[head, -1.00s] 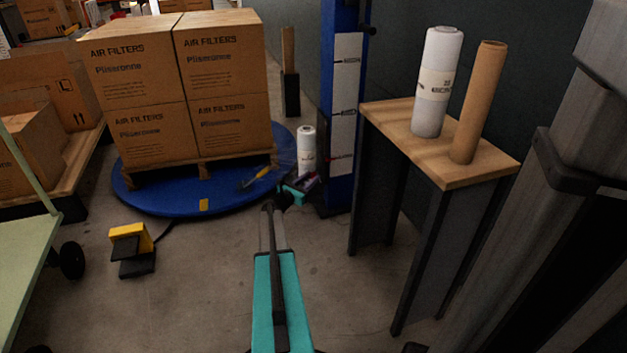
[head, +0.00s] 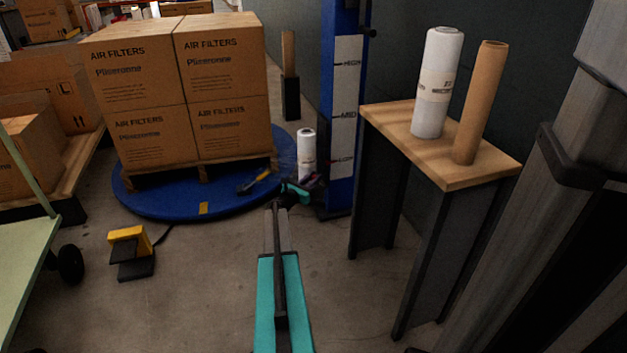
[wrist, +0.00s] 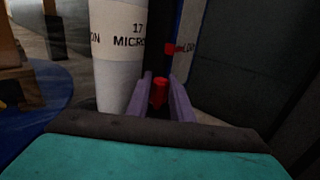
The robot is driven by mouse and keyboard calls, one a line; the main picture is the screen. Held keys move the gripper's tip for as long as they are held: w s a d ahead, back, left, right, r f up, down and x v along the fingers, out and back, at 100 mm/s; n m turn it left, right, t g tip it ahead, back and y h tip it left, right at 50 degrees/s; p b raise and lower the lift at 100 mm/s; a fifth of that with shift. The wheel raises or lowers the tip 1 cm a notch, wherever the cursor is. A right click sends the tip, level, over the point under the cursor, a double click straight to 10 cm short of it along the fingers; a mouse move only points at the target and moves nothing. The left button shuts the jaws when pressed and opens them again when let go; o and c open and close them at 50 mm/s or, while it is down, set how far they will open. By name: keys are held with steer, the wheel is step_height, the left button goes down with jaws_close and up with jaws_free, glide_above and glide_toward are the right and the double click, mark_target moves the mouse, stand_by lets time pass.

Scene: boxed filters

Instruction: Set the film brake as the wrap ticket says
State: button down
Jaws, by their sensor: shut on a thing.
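A white film roll (head: 306,152) stands upright at the foot of the blue mast (head: 344,185). In the wrist view the roll (wrist: 118,50) is printed "17 MICRON". My gripper (wrist: 160,86) has its purple fingers shut on a small red knob (wrist: 159,96), just right of the roll; I take it for the film brake. Its scale or setting cannot be read. In the head view my gripper (head: 312,181) is small and partly hidden by its teal wrist. The mast's white strip (head: 344,100) reads HIGH, MID and LOW, with a red marker by LOW. No wrap ticket is legible.
Boxed air filters (head: 185,90) stand on a pallet on the blue turntable (head: 160,207). A yellow foot pedal (head: 130,245) lies on the floor to the left. A small wooden table (head: 470,170) at right holds another film roll (head: 437,85) and a cardboard tube (head: 480,105).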

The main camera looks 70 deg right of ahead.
steer(key=shift+d+r+m+g+p, duration=0.1)
steer(key=shift+r+m+g+p, duration=0.1)
steer(key=shift+m+g+p, duration=0.4)
steer(key=shift+s+f+m+g+y+p, duration=0.1)
steer(key=shift+f+m+g+y+p, duration=0.1)
steer(key=shift+m+g+y+p, duration=0.9)
steer(key=shift+f+g, duration=0.1)
steer(key=shift+g, duration=0.5)
steer(key=shift+s+g+b, duration=0.1)
steer(key=shift+g+b, duration=0.2)
steer(key=shift+b, duration=0.55)
steer(key=b, duration=0.3)
steer(key=m+g+y+b, duration=0.1)
steer(key=b, duration=0.2)
steer(key=shift+s+a+g, duration=0.15)
steer(key=shift+a+g, duration=0.1)
steer(key=shift+g, duration=0.05)
steer(key=c, duration=1.8)
jaws_free()
steer(key=shift+c, duration=0.2)
steer(key=shift+w+r, duration=0.2)
steer(key=shift+w, duration=0.05)
